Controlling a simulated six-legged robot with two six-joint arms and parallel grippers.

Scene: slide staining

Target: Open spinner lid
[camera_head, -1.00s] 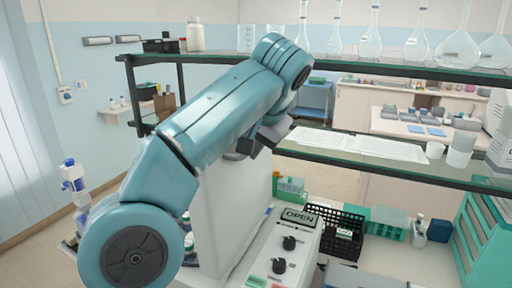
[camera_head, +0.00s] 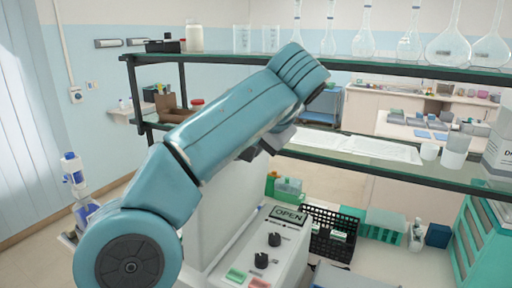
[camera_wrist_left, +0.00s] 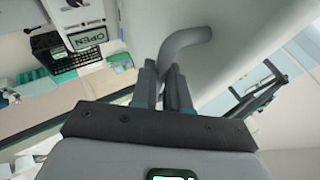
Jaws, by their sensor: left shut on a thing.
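The spinner is a white machine with a sloped control panel (camera_head: 262,248), an OPEN sign (camera_head: 288,214) and two black knobs. A large pale panel that looks like its lid (camera_head: 222,220) stands up behind my left arm, which hides much of it. In the left wrist view, the smooth pale lid (camera_wrist_left: 245,50) carries a bent grey handle (camera_wrist_left: 190,38). My left gripper (camera_wrist_left: 168,78) is shut on this handle. In the head view, my left gripper (camera_head: 265,145) shows only partly below the end of the arm. My right gripper is not in view.
A glass shelf (camera_head: 400,170) with papers and white cups runs behind the spinner, and a higher shelf (camera_head: 400,66) holds flasks. A black basket (camera_head: 330,232), green racks (camera_head: 378,230) and a teal drawer unit (camera_head: 480,238) stand to the right.

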